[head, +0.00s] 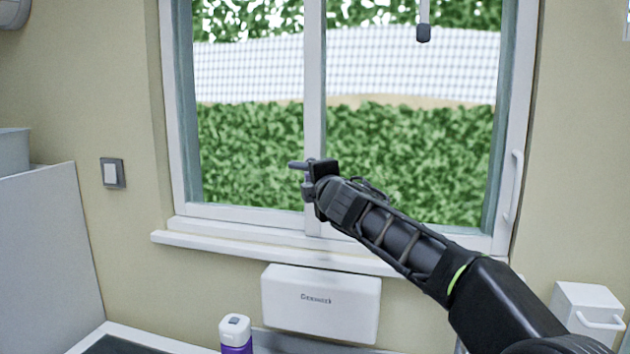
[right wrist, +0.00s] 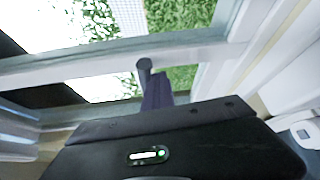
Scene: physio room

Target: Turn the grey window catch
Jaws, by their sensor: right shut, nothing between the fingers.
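The grey window catch (head: 297,165) is on the middle upright of the window, and its short lever points left in the head view. In the right wrist view the catch (right wrist: 145,70) shows as a small grey peg with a rounded end, just beyond the fingertips. My right gripper (head: 309,184) is at the catch, shut and empty. Its dark fingers (right wrist: 157,92) show close against the catch; I cannot tell whether they touch it. The gripper hides the catch's base. My left gripper is in neither view.
The sliding window's frame (head: 314,90) stands behind the arm, with a sill (head: 270,252) below. A white handle (head: 514,187) is on the right. A white box (head: 320,303), a purple bottle (head: 235,335) and a wall switch (head: 112,173) are nearby. A dark-tipped rod (head: 423,33) hangs above.

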